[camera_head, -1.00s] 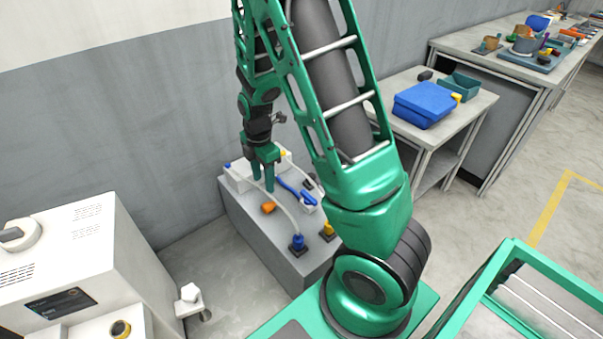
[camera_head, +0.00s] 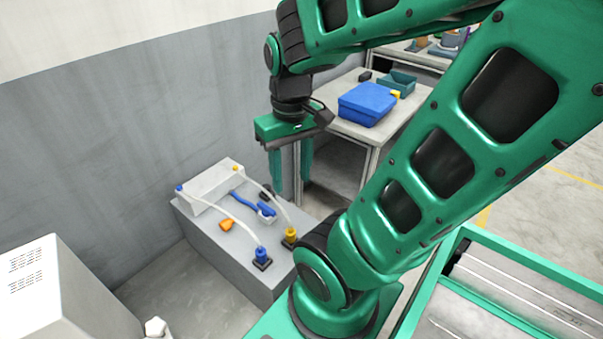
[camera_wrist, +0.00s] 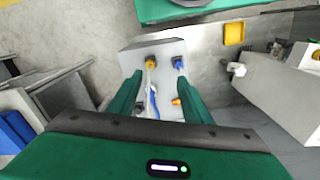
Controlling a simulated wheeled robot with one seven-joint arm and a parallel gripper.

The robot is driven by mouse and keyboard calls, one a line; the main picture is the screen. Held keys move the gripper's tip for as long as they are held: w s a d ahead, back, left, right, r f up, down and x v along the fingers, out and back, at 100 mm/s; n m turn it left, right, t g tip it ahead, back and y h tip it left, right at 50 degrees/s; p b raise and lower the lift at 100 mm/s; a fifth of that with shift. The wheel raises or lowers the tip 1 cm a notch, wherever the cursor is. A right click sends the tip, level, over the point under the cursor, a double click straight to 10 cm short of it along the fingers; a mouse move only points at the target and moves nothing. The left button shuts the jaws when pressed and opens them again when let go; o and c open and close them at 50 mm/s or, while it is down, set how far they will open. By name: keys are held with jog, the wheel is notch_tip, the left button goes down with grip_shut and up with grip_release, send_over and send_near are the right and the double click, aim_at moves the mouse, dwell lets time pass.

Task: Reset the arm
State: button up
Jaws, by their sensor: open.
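My gripper (camera_head: 290,172) hangs from my green arm, pointing down, open and empty. In the head view it is above the right back side of a grey block (camera_head: 195,235), clear of it. In the wrist view my gripper (camera_wrist: 158,95) has its two green fingers apart, with the block (camera_wrist: 130,62) between and beyond them. On the block are a white unit (camera_head: 208,183), a blue plug (camera_head: 261,256) and a yellow plug (camera_head: 290,235) with pale hoses, a blue tool (camera_head: 240,203) and an orange piece (camera_head: 227,225).
A side table (camera_head: 345,122) with a blue case (camera_head: 367,104) and a teal bin (camera_head: 397,82) stands behind my gripper. A white machine (camera_head: 60,295) stands at the lower left. A grey wall (camera_head: 110,130) runs behind the block.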

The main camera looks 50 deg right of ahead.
jog(key=s+m, duration=0.1)
jog(key=s, duration=0.1)
jog(key=s+d+r+m, duration=0.1)
jog(key=shift+s+m, duration=0.15)
jog(key=shift+m, duration=0.15)
jog(key=shift+w+f, duration=0.3)
jog(key=shift+w, duration=0.35)
